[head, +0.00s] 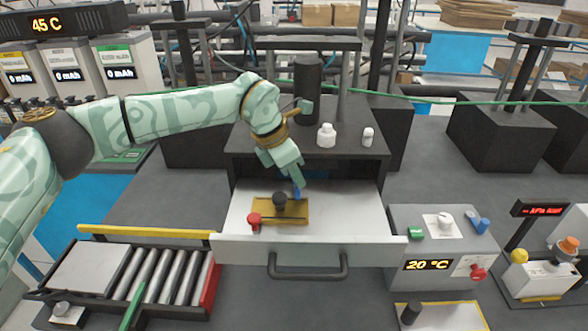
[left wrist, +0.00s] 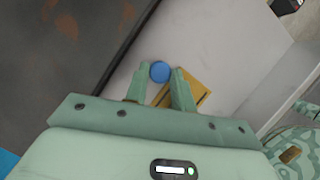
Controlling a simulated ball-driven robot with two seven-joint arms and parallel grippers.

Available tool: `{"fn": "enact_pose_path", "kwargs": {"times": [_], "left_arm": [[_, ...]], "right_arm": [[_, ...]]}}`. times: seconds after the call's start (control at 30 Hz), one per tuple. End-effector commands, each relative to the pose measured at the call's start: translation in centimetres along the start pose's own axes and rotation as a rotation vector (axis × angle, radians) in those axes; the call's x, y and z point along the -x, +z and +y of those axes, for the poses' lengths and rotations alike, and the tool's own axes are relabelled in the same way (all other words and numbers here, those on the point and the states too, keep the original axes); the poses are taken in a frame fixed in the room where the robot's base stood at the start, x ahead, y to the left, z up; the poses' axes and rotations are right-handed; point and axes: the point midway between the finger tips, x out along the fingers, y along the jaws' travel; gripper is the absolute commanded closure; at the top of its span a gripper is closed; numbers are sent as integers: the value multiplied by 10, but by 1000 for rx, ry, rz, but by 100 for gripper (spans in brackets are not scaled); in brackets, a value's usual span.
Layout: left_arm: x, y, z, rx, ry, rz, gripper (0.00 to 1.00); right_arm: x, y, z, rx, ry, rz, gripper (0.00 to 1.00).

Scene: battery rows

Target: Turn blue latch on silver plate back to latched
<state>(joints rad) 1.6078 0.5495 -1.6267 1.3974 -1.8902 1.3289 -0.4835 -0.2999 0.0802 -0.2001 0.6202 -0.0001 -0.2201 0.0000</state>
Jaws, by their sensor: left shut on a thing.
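A drawer (head: 240,243) stands open, with a pale silver-white floor. A yellow-gold plate (head: 265,215) lies in it, carrying a black knob (head: 280,199) and a red knob (head: 254,219). A blue latch (head: 297,194) shows at the plate's far right edge. My left gripper (head: 295,184) reaches down over it and is shut on it. In the left wrist view the round blue top (left wrist: 160,71) sits between my fingertips, and part of the yellow plate (left wrist: 204,84) shows beside them. The latch's lower part is hidden. My right gripper is not in view.
A grey box with knobs and a "20 °C" display (head: 430,265) stands to the right. A roller conveyor (head: 150,274) with a yellow rail lies to the left.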

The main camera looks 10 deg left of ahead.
Motion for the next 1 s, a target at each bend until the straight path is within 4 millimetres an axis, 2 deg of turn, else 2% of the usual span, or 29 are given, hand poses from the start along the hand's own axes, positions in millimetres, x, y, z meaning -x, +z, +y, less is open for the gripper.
{"fn": "enact_pose_path", "kwargs": {"times": [0.63, 0.67, 0.7, 1.0], "left_arm": [[0, 0, 0, -44, -18, -1, 98], [0, 0, 0, -44, -17, -1, 67], [0, 0, 0, -44, -17, -1, 56], [1, 0, 0, -43, -17, 0, 53]], "right_arm": [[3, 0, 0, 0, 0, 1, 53], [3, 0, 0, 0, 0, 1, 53], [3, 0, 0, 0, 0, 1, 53], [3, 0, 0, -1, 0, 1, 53]]}}
